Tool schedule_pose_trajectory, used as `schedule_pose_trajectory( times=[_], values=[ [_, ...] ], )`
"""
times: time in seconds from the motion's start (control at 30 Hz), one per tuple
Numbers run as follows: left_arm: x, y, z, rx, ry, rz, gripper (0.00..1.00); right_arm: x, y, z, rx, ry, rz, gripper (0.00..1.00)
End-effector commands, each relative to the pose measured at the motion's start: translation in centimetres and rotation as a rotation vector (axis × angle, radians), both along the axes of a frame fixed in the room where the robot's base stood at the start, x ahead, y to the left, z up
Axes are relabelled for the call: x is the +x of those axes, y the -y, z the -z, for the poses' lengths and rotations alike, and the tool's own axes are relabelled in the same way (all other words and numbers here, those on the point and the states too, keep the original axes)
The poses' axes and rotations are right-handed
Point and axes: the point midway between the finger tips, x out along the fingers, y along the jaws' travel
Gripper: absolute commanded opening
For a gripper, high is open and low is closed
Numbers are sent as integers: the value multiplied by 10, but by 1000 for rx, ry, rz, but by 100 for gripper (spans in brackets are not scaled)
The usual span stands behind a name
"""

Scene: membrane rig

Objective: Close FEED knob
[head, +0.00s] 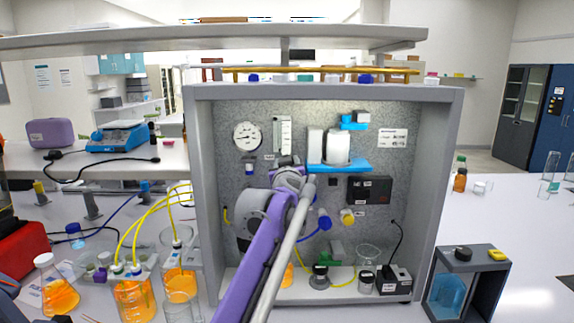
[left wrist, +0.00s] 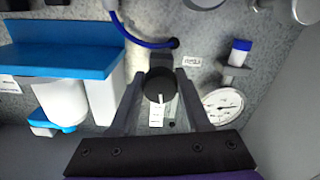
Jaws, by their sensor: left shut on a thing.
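The black round FEED knob (left wrist: 153,88) with a white pointer is on the speckled panel in the left wrist view. Its pointer is directed toward the bottom of that picture. My left gripper (left wrist: 160,76) is shut on the knob, with one dark finger on each side of it. In the head view my purple and grey left arm reaches up to the panel (head: 390,115) and hides the knob. A blue tube runs to a fitting just above the knob in the wrist view. My right gripper is not in view.
A round dial gauge (head: 247,136) and a clear flow meter (head: 283,133) are close to the gripper. A blue bracket (left wrist: 70,50) with a white cylinder stands beside it.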

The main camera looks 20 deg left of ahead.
Motion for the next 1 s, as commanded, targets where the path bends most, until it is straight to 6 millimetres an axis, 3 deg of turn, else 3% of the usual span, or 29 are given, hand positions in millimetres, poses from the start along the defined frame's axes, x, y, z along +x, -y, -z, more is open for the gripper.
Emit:
schedule_pose_trajectory(
  times=[0.33, 0.9, 0.93, 1.0],
  values=[
    [0, -1, -1, 151, -42, -2, 0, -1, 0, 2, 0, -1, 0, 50],
    [0, -1, -2, 182, -51, -3, 0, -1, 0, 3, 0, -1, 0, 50],
    [0, -1, -2, 182, -51, -3, 49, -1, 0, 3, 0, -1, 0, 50],
    [0, -1, -1, 182, -51, -2, 61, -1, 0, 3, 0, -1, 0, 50]
  ],
)
